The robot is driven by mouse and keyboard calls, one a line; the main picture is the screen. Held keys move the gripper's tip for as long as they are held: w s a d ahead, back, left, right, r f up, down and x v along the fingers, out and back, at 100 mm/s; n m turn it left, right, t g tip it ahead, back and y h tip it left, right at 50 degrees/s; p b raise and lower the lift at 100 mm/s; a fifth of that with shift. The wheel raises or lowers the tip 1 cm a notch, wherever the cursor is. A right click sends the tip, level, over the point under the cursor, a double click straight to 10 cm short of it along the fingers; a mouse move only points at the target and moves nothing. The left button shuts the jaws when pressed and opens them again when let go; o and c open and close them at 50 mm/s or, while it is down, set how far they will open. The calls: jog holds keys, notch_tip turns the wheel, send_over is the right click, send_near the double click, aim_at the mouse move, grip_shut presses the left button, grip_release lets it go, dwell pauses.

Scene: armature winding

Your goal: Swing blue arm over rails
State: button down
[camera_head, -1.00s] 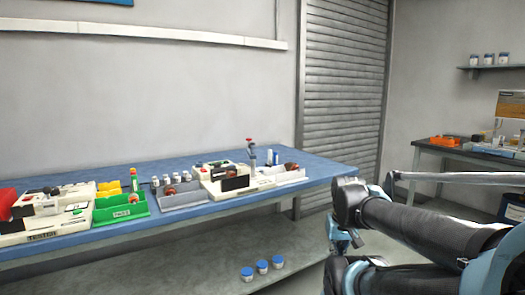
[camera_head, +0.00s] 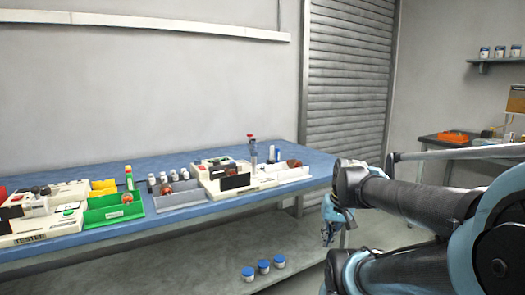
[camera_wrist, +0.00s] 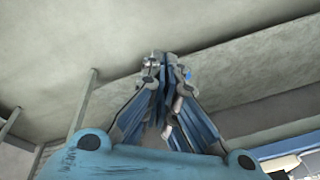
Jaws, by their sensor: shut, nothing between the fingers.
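A white machine (camera_head: 222,182) with a dark panel stands on the blue-topped bench. An upright blue arm (camera_head: 252,153) with a red tip rises at its right side. The rails are too small to make out. My gripper (camera_head: 328,238) hangs low in front of the bench's right end, apart from the blue arm and below the bench top. In the wrist view, its fingers (camera_wrist: 165,65) meet at their tips, with nothing seen between them. Pale grey surfaces lie beyond them.
A green bin (camera_head: 114,209) and a white tester (camera_head: 45,215) stand at left. Blue-lidded jars (camera_head: 263,267) sit on the lower shelf. The bench's front edge lies between my gripper and the machine.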

jog(key=w+a+r+m+t+y, duration=0.1)
jog(key=w+a+r+y, duration=0.4)
jog(key=w, duration=0.7)
jog(key=w+a+r+m+t+y, duration=0.1)
jog(key=w+a+r+m+y, duration=0.15)
jog(key=w+a+r, duration=0.7)
jog(key=w+d+r+m+t+y, duration=0.1)
jog(key=w+t+y, duration=0.1)
jog(key=w, duration=0.9)
jog(key=w+d+r+m+t+y, duration=0.1)
jog(key=w+y, duration=0.3)
jog(key=w, duration=0.7)
jog(key=shift+w+d+m+t, duration=0.35)
jog(key=shift+d+t, duration=0.45)
jog(key=shift+a+r, duration=0.1)
jog(key=x, duration=0.3)
jog(key=s+x, duration=0.1)
jog(key=x, duration=0.3)
jog(key=a+x, duration=0.1)
jog(key=x, duration=0.3)
jog(key=shift+s+a+r, duration=0.1)
jog(key=shift+a+r, duration=0.05)
jog(key=shift+r, duration=0.05)
jog(key=shift+s+a, duration=0.15)
jog(key=shift+a, duration=0.65)
